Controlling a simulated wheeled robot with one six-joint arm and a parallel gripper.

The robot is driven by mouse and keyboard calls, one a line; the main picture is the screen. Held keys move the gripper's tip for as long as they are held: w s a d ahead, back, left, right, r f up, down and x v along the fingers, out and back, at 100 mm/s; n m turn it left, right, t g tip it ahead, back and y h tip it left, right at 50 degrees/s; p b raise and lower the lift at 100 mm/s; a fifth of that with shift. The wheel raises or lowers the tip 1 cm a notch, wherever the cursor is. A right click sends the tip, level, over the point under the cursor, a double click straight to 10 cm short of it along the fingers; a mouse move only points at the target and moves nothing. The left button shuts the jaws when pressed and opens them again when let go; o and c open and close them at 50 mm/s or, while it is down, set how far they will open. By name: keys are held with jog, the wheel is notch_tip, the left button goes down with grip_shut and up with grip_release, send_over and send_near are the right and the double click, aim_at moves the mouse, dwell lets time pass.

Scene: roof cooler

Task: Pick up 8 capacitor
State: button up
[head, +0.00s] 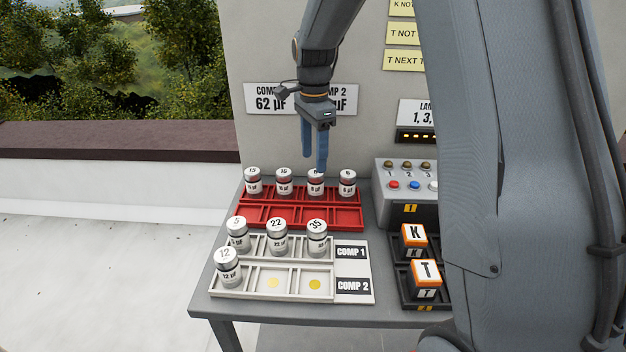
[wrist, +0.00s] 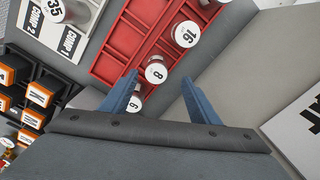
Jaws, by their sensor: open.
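The 8 capacitor (head: 316,186) is a silver can with a white numbered top. It stands upright in the back row of the red tray (head: 264,227), third from the left. My gripper (head: 314,163) is open and pointing down just above it; one blue finger partly covers its top in the head view. In the wrist view the 8 top (wrist: 156,73) shows in the gap between the fingertips (wrist: 159,78). I cannot tell whether the fingers touch it.
Capacitor 16 (head: 284,183) stands to its left and 6 (head: 347,184) to its right. Capacitor 15 (head: 253,184) is at the left end. The red tray's front row is empty. The white tray (head: 352,293) holds several capacitors. A button box (head: 404,208) stands right.

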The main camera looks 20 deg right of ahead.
aim_at(316, 177)
jog(key=f, duration=0.2)
jog(key=f+p, duration=0.1)
jog(key=f, duration=0.1)
jog(key=f+p, duration=0.1)
jog(key=f, duration=0.2)
jog(key=shift+s+d+f, duration=0.1)
jog(key=shift+s+d, duration=0.1)
jog(key=shift+s, duration=0.1)
jog(key=c, duration=1.2)
